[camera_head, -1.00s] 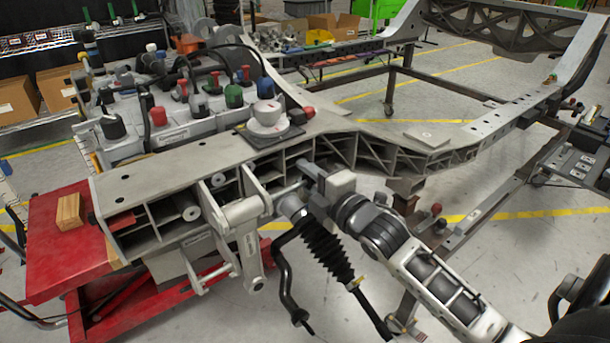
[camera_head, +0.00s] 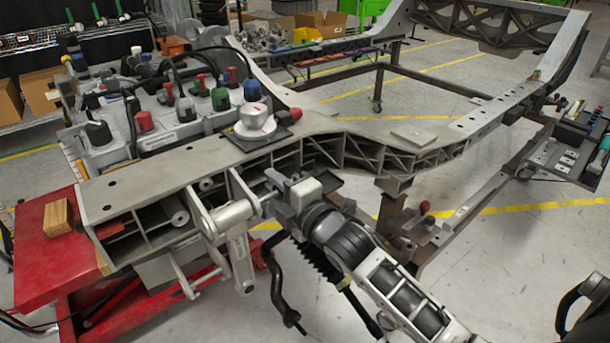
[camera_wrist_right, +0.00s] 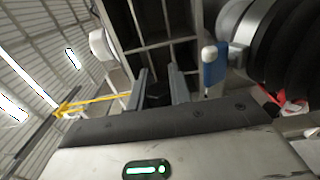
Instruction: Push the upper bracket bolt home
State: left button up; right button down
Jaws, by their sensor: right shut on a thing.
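A light grey metal bracket (camera_head: 236,240) hangs on the near side of the long grey chassis beam (camera_head: 150,180). My right gripper (camera_head: 274,192) is at the upper right end of the bracket, its fingers pointing at it from the right. In the right wrist view the two fingers (camera_wrist_right: 158,88) stand either side of a dark thing, probably the upper bolt (camera_wrist_right: 157,98), and are shut on it. How deep the bolt sits cannot be seen; the gripper hides most of it. My left gripper is not in view.
A black bent bar (camera_head: 280,290) hangs just below my right gripper. A red cart (camera_head: 45,260) with a wooden block (camera_head: 57,217) stands at the left. A white round device (camera_head: 255,120) sits on the beam.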

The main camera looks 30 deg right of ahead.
jog(key=shift+a+f, duration=0.1)
jog(key=shift+a, duration=0.1)
jog(key=c, duration=1.5)
grip_release()
jog(key=shift+c, duration=0.2)
jog(key=s+d, duration=0.2)
jog(key=s, duration=1.3)
jog(key=shift+s+d, duration=0.3)
jog(key=shift+s, duration=0.1)
jog(key=shift+c, duration=0.3)
